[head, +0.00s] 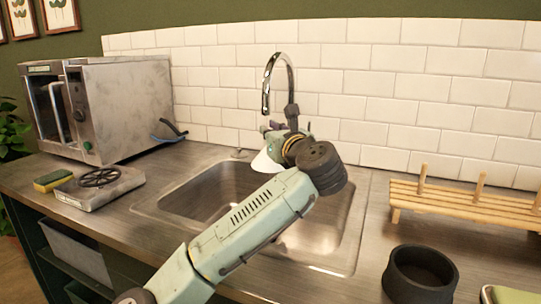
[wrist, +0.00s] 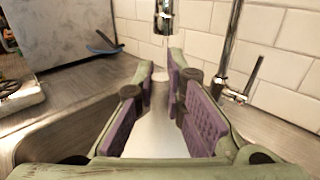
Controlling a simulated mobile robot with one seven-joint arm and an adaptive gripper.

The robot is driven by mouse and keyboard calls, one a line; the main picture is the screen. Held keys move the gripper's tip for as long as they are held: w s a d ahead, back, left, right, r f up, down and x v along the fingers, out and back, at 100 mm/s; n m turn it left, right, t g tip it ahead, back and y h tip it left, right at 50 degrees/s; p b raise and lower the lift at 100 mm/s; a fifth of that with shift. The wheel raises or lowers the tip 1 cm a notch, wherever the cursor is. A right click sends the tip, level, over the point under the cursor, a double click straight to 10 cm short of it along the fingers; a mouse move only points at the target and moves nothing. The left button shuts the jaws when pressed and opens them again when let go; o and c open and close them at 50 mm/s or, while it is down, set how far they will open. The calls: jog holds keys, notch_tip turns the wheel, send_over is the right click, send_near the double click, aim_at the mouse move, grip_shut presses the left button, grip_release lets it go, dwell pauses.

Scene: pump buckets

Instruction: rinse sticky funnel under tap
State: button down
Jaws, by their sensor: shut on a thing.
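My gripper (head: 277,134) is shut on a white funnel (head: 267,163) above the sink (head: 185,195). In the head view only part of the funnel shows below the fingers; my arm and gripper hide the rest. In the wrist view the white funnel (wrist: 158,136) lies between the purple finger pads. The chrome tap (head: 289,80) arches over the sink's back edge. In the wrist view its spout (wrist: 164,17) is just beyond and above the fingertips. I cannot tell clearly whether water is running.
A steel oven (head: 125,105) stands at the left, with a blue-handled tool (head: 168,131) beside it. A scale (head: 100,188) and sponge (head: 52,180) lie in front. At the right are a wooden rack (head: 465,208) and a dark round container (head: 420,278). White tiles back the counter.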

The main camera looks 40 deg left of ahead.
jog(key=s+d+b, duration=0.1)
jog(key=s+d, duration=0.2)
jog(key=s, duration=0.2)
jog(key=shift+s+d, duration=0.15)
jog(key=shift+d, duration=0.15)
dwell(1.3)
jog(key=s+d+r+p, duration=0.2)
jog(key=s+r, duration=0.2)
jog(key=shift+d, duration=0.4)
jog(key=shift+s, duration=0.1)
dwell(0.7)
